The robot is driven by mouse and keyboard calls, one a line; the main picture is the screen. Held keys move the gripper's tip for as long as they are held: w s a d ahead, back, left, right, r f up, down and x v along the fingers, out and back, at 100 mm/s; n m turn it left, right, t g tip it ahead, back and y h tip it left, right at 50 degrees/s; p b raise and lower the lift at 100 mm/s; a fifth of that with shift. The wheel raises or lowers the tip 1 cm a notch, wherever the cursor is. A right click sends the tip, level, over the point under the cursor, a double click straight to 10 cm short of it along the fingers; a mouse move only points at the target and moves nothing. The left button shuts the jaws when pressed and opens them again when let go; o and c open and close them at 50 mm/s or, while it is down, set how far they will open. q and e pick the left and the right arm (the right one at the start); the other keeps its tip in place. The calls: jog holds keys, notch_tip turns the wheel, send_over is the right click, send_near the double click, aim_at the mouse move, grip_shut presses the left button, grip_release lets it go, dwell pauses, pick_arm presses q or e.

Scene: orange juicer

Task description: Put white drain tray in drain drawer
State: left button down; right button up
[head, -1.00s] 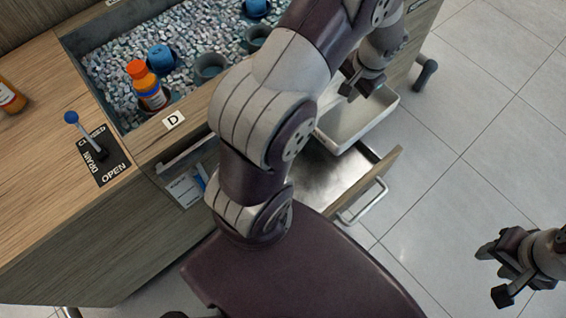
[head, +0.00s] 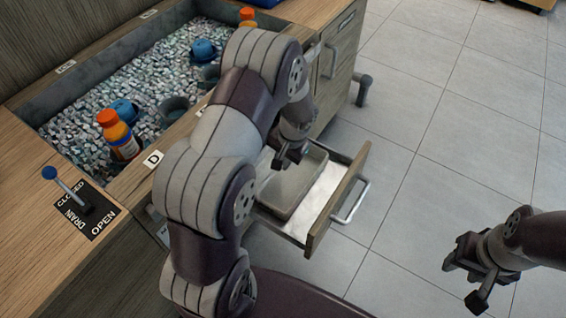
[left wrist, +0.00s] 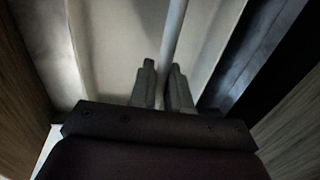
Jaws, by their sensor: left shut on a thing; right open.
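The white drain tray (head: 292,188) shows in the head view inside the outline of the open drain drawer (head: 325,202), toward the cabinet side. My left gripper (head: 287,158) is over the tray's far part. In the left wrist view, my left gripper (left wrist: 160,82) is shut on the tray's rim (left wrist: 173,30), with a finger on each side. Drawer floor (left wrist: 45,45) shows beside the tray. Whether the tray rests fully on the floor cannot be told. My right gripper (head: 463,277) is open and empty over the floor at the right.
The drawer's handle (head: 352,202) sticks out to the right. The drain lever (head: 68,190) stands on the counter at the left. A sink bed of pebbles (head: 85,135) holds orange-capped bottles (head: 120,138) and blue-topped items. Tiled floor (head: 430,130) at the right is clear.

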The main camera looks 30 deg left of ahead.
pick_arm(q)
jog(key=shift+r, duration=0.15)
jog(key=c, duration=1.1)
grip_release()
notch_tip(320, 180, up, 12)
jog(key=d+p, duration=0.2)
jog(key=p, duration=0.3)
jog(key=s+d+r+h, duration=0.1)
jog(key=s+d+r, duration=0.1)
jog(key=s, duration=0.5)
jog(key=s+d+r+t+h, duration=0.1)
jog(key=s+d+r, duration=0.2)
jog(key=s, duration=0.3)
jog(key=shift+s+d+n, duration=0.3)
jog(key=shift+s+d, duration=0.05)
jog(key=shift+d, duration=0.3)
